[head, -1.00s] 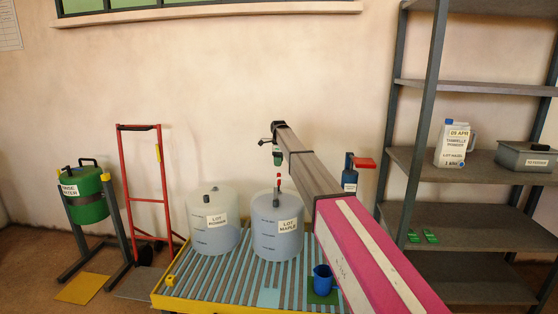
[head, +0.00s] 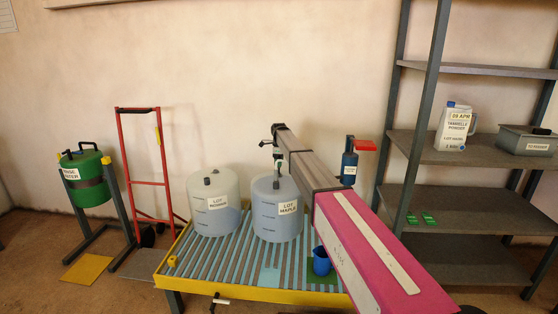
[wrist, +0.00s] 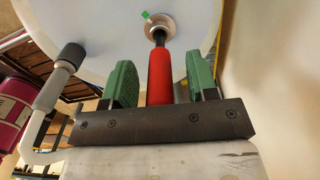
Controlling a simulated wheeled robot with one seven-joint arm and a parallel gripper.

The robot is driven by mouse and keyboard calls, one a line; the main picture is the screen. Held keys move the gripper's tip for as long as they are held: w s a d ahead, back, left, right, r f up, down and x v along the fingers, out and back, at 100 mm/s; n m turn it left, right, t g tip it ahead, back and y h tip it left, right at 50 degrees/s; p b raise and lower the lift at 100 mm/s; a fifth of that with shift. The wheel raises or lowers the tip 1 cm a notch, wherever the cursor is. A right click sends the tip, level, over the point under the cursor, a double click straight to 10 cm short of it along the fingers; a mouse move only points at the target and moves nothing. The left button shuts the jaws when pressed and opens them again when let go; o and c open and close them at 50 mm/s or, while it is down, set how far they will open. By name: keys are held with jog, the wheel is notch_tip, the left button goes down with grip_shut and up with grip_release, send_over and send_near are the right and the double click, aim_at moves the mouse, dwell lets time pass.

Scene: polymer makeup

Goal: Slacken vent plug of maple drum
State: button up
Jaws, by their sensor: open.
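The maple drum (head: 277,226) is a translucent bluish drum labelled LOT MAPLE, standing on the slatted table. Its pale top (wrist: 100,30) fills the upper wrist view. A red cylinder (wrist: 160,78), which looks like the vent plug's grip, rises on a dark stem from a round metal fitting (wrist: 160,28) with a small green tab. My gripper (wrist: 161,65) is open, with one green-padded finger on each side of the red cylinder and visible gaps between. In the head view my gripper (head: 279,165) is just above the drum top, and the red part is hidden.
A second drum (head: 213,218), its label partly legible, stands close on the left. A blue cup (head: 321,261) stands at the right of the yellow-edged table (head: 250,290). A grey-sleeved white tube (wrist: 67,65) is left of the fingers. Shelving (head: 470,145) stands at right.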

grip_shut()
jog(key=shift+f, duration=0.1)
dwell(0.6)
jog(key=shift+n, duration=1.4)
jog(key=shift+n, duration=1.3)
